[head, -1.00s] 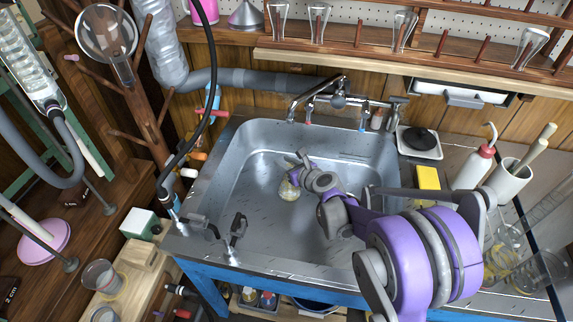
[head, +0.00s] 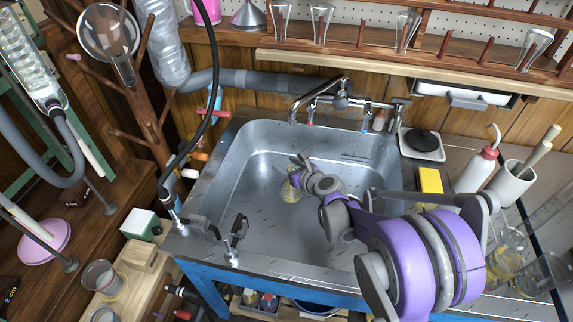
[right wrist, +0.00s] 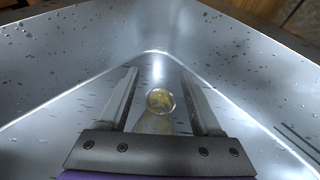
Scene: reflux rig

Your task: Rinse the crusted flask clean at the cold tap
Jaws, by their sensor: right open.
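The flask (head: 289,192), glassy with a yellowish crust, is in the steel sink basin (head: 262,160), partly hidden behind my right gripper (head: 298,166). In the right wrist view the flask (right wrist: 160,101) shows its round mouth between the two fingers of my right gripper (right wrist: 160,85). The fingers are open, with a gap on each side of it. The tap (head: 340,98) stands at the sink's back edge, with a blue-marked handle (head: 364,126) at right and a red-marked one (head: 309,124) at left. No running water shows. My left gripper is out of view.
A yellow sponge (head: 430,180), a white squeeze bottle (head: 475,172) and a white pot (head: 508,184) stand right of the sink. Two grey fittings rise at its front left corner, one of them a valve (head: 236,230). A black hose (head: 212,90) hangs at left.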

